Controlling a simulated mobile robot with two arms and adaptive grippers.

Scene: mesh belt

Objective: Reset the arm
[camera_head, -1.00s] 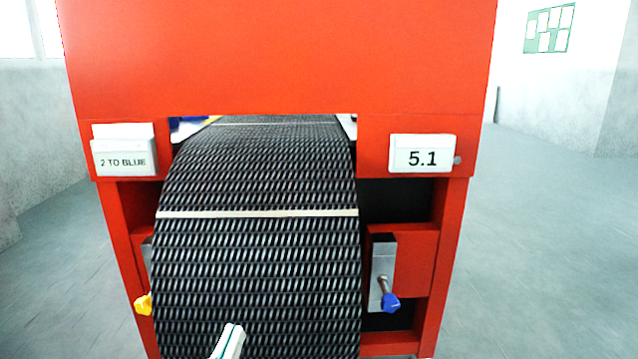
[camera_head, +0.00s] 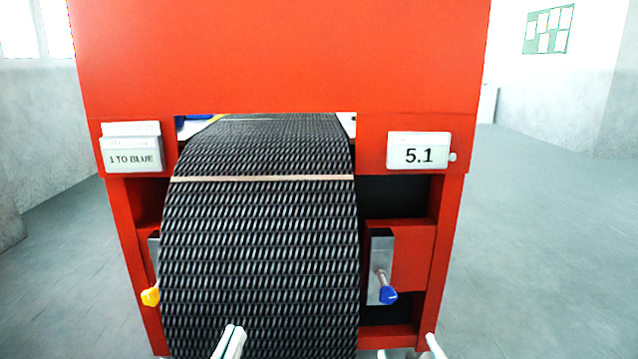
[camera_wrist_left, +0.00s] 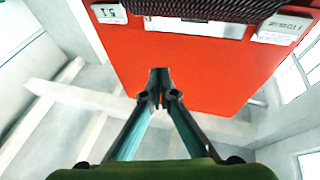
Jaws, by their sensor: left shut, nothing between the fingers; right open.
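My left gripper (camera_head: 230,342) shows at the bottom of the head view, in front of the lower part of the black mesh belt (camera_head: 262,240). In the left wrist view the left gripper (camera_wrist_left: 159,78) is shut, its fingertips together with nothing between them. My right gripper (camera_head: 434,346) shows only as a pale tip at the bottom edge, right of the belt; it is open. The belt curves down out of the red machine housing (camera_head: 280,60) and carries one light stripe (camera_head: 262,178).
A yellow knob (camera_head: 150,295) sits left of the belt and a blue knob (camera_head: 388,295) right of it. A sign (camera_head: 132,156) reads "1 TO BLUE"; a display (camera_head: 419,155) reads 5.1. Open grey floor (camera_head: 540,250) lies on both sides.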

